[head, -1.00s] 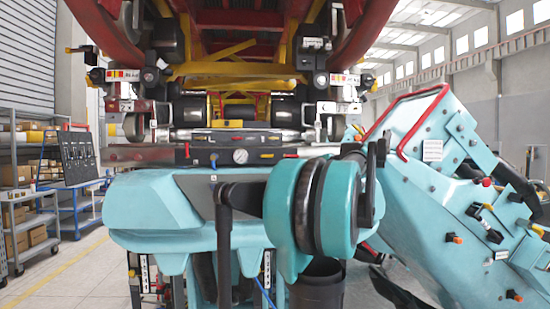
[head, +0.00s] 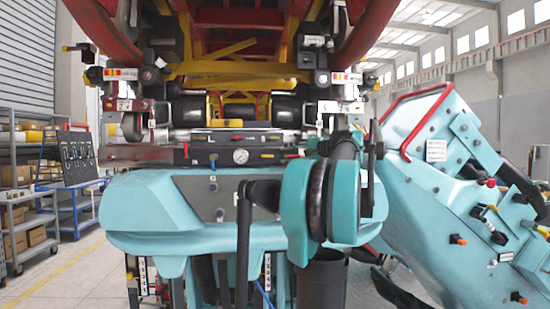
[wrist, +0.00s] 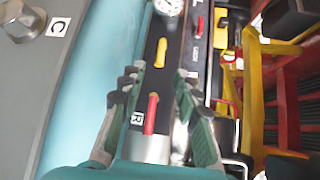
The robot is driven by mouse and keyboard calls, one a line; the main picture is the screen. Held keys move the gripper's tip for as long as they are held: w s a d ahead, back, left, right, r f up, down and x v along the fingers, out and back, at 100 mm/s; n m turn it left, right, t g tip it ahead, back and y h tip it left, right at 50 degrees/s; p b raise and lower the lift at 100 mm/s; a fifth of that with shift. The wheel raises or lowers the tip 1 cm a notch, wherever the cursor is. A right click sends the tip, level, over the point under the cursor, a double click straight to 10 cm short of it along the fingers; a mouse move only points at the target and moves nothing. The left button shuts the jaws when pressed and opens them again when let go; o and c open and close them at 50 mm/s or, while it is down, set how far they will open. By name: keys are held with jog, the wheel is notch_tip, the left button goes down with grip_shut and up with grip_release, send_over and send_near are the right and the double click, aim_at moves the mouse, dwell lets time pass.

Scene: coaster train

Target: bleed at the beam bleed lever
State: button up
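The wrist view shows a dark beam panel (wrist: 173,70) with a red lever (wrist: 151,113) and a yellow lever (wrist: 161,53) along it. The red lever has a small white tag reading R beside it. I cannot read which lever is the bleed lever. My gripper (wrist: 157,82) is open, with one finger on each side of the panel strip. The red lever lies between the fingers in the picture, and I see no contact. In the head view the beam panel (head: 200,156) runs below the train, and my arm hides its right end and my gripper.
A round gauge (head: 240,156) sits on the panel. A grey knob plate marked C (wrist: 30,50) lies left in the wrist view. The red and yellow train frame (wrist: 280,80) is to the right. A teal machine with a red rail (head: 420,112) stands right of my arm.

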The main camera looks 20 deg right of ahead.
aim_at(272, 156)
jog(key=x, duration=0.6)
jog(key=shift+w+a, duration=0.1)
jog(key=shift+w, duration=0.1)
grip_shut()
